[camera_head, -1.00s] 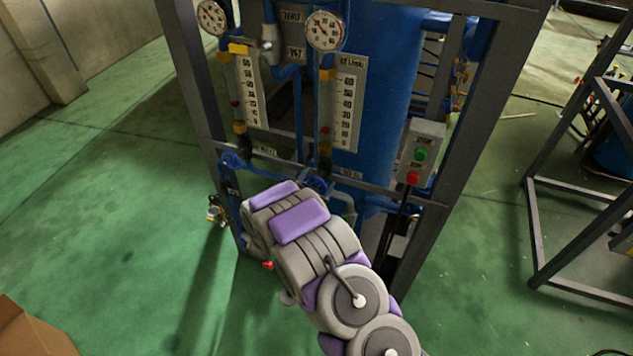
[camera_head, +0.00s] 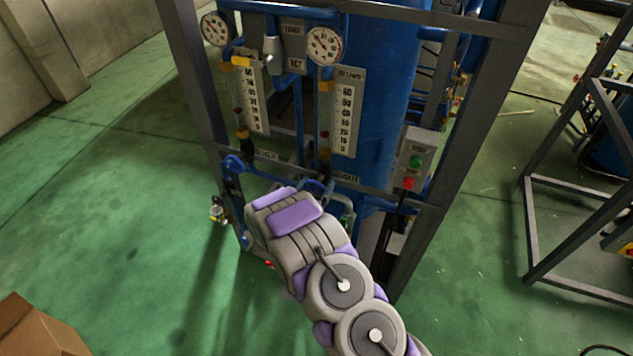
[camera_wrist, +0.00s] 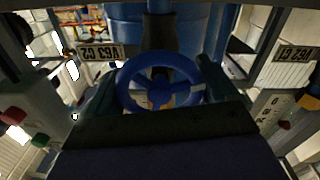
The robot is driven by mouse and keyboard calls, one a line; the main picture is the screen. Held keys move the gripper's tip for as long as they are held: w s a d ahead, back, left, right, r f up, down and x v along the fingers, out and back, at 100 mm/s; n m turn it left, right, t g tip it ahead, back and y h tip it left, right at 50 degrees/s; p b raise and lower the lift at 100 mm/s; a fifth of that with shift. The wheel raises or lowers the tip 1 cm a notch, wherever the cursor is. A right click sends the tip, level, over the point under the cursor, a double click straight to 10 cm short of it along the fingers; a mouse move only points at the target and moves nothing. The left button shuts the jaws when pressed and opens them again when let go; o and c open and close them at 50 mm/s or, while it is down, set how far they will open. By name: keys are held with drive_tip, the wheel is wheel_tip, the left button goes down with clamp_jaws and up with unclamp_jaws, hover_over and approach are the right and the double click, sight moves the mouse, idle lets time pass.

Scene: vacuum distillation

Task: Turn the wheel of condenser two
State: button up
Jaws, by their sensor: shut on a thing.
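A blue hand wheel (camera_wrist: 161,95) with spokes is in the middle of the wrist view. The two dark fingers of my gripper (camera_wrist: 160,86) are on its left and right sides, shut on it. A plate marked C2 (camera_wrist: 99,51) appears upside down to the left of the wheel. In the head view my arm reaches to the lower front of the blue rig, and my own wrist hides the fingers and most of what they hold.
A grey switch box (camera_head: 412,157) with green and red buttons is on the frame's right. Gauges (camera_head: 325,46) and scale panels (camera_head: 347,112) stand above my arm. Another blue wheel (camera_head: 232,163) is at left. A cardboard box (camera_head: 38,330) lies lower left. Green floor at left is open.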

drive_tip(key=shift+a+r+n+p, duration=0.2)
drive_tip(key=shift+n+p, duration=0.15)
drive_tip(key=shift+n, duration=0.25)
drive_tip(key=shift+w, duration=0.1)
drive_tip(key=o, duration=0.7)
drive_tip(key=shift+o, duration=0.6)
drive_tip(key=shift+a+f, duration=0.1)
drive_tip(key=v, duration=1.7)
drive_tip(key=shift+s, duration=0.25)
drive_tip(key=shift+f, duration=0.1)
